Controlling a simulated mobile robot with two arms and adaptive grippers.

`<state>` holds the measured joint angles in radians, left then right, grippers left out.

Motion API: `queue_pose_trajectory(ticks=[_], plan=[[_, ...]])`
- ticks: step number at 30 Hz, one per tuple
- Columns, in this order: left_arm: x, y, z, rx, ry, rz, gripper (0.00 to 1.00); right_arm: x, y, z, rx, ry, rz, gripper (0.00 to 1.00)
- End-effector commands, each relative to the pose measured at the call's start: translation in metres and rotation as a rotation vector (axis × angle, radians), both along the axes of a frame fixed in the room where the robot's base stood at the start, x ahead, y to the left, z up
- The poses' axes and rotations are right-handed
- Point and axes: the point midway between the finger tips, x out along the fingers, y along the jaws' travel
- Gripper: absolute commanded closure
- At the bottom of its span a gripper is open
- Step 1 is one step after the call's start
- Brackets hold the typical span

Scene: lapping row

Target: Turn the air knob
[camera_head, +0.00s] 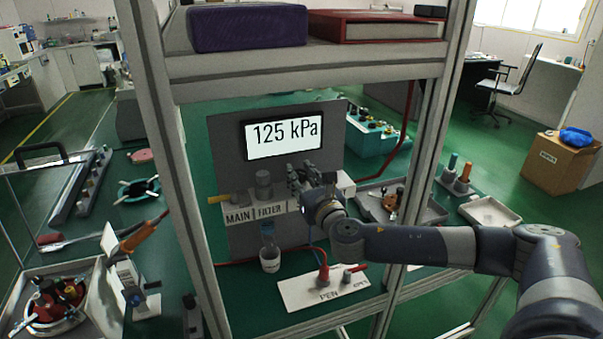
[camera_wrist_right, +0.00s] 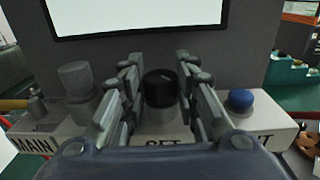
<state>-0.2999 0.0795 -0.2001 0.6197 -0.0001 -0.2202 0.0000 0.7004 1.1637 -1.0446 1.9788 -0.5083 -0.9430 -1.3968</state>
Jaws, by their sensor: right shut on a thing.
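The air knob, a black round knob (camera_wrist_right: 160,88) above a label reading SET, shows in the wrist view between the fingers of my right gripper (camera_wrist_right: 158,100). The fingers stand on both sides of it and are shut on it. In the head view my right gripper (camera_head: 305,180) is at the regulator bar under the display and hides the knob. The display (camera_head: 284,138) on the grey panel (camera_head: 334,112) reads 125 kPa. My left gripper is not in view.
A blue knob (camera_wrist_right: 240,100) is right of the gripper, and grey fittings (camera_wrist_right: 77,78) are left. Frame posts (camera_head: 177,150) and a shelf (camera_head: 300,68) with a purple case (camera_head: 247,27) surround the panel.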

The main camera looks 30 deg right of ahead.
Motion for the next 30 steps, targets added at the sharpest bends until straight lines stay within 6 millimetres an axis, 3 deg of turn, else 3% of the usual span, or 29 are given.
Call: queue_pose_trajectory(ticks=[15, 30], plan=[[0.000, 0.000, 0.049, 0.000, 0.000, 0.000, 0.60, 0.003, 0.009, 0.002, 0.005, 0.005, -0.412, 0.95], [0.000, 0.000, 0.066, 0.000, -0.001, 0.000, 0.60, 0.005, 0.010, 0.000, 0.001, 0.003, -0.694, 0.95]])
